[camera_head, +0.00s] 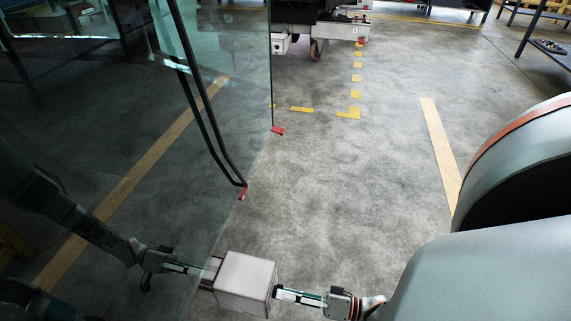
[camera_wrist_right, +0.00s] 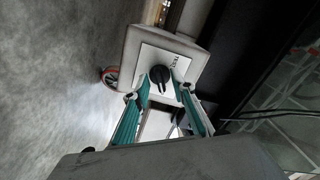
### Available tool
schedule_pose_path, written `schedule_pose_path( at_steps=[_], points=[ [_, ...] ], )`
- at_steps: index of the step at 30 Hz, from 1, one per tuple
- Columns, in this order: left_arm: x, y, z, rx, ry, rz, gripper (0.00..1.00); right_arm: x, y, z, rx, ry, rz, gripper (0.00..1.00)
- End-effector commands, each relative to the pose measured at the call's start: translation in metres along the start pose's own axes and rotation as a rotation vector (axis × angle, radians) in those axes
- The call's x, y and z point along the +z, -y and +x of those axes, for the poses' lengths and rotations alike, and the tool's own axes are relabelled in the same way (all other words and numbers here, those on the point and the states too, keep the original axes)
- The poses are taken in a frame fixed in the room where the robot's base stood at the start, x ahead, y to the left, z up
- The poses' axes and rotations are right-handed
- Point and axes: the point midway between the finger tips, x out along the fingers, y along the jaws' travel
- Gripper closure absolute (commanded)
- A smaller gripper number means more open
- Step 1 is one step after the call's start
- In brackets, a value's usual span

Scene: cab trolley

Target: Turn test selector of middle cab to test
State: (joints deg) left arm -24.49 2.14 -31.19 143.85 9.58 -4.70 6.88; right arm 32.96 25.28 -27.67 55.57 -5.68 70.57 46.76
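The test selector is a black rotary knob (camera_wrist_right: 160,75) on a white plate on the face of a light grey box (camera_wrist_right: 190,49). Small lettering on the plate, at the right of the knob, is hard to read. In the head view the grey box (camera_head: 246,285) is at the bottom centre, with its knob face hidden. My right gripper (camera_head: 278,293) reaches it from the right. In the wrist view its teal fingers (camera_wrist_right: 164,92) are apart, with the fingertips on either side of the knob; contact cannot be told. My left gripper is not in view.
A glass panel (camera_head: 235,85) with a dark bar handle (camera_head: 205,110) stands left of the box and mirrors my arm. A trolley with a caster wheel (camera_head: 316,49) stands at the back. The floor between is open, with yellow markings (camera_head: 355,95). A dark table (camera_head: 545,45) is at upper right.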

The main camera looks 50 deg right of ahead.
Motion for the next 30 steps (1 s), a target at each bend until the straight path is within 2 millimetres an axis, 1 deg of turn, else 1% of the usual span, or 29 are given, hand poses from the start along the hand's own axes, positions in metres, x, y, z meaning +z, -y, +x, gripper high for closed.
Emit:
schedule_pose_path(
  at_steps=[3,10,11,12,13,14,23,30],
  points=[
    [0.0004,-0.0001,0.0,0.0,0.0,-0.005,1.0,0.0008,-0.0004,0.0049,0.002,0.001,0.001,0.75],
    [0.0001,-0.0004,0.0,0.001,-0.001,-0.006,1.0,0.0006,-0.0002,0.0058,0.002,0.001,0.0,0.75],
    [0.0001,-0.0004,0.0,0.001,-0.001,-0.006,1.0,0.0006,-0.0002,0.0058,0.001,0.001,0.0,0.78],
    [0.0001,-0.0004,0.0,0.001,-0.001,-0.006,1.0,0.0006,-0.0002,0.0058,0.001,0.001,0.0,0.88],
    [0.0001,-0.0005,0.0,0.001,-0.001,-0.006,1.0,0.0006,-0.0002,0.0058,0.001,0.001,0.0,0.96],
    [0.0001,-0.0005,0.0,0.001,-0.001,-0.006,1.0,0.0006,-0.0002,0.0057,0.001,0.001,0.0,1.0],
    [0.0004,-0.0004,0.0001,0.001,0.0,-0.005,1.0,0.0006,-0.0002,0.0056,0.001,0.0,-0.009,1.0],
    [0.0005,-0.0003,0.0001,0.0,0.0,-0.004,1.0,0.0005,-0.0002,0.0056,0.002,-0.001,-0.088,1.0]
  ],
)
